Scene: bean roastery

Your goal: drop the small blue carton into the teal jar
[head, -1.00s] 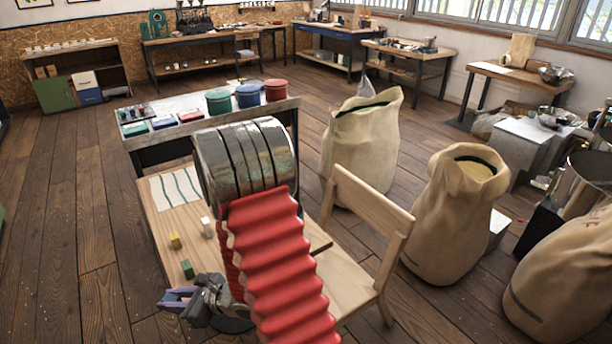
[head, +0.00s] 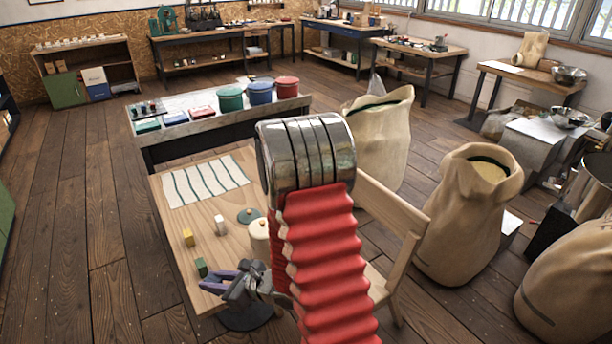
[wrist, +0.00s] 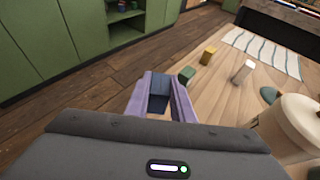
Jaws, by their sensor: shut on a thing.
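The small blue carton (wrist: 158,97) shows dark blue between the purple fingers of my gripper (wrist: 160,100) in the wrist view. My gripper (head: 222,280) is shut on it, over the near edge of the wooden table in the head view, left of my red arm sleeve. A cream jar (head: 259,238) stands on the table behind my gripper, partly hidden by my arm; it also shows in the wrist view (wrist: 295,125). A teal round lid (head: 248,215) lies beside it. A teal-green pot (head: 230,99) stands on the bench behind.
Green (head: 201,267), yellow (head: 188,237) and white (head: 220,225) blocks stand on the wooden table (head: 175,220) near my gripper. A striped cloth (head: 205,180) lies at its back. A wooden chair (head: 390,222) and sacks (head: 470,215) stand on the right.

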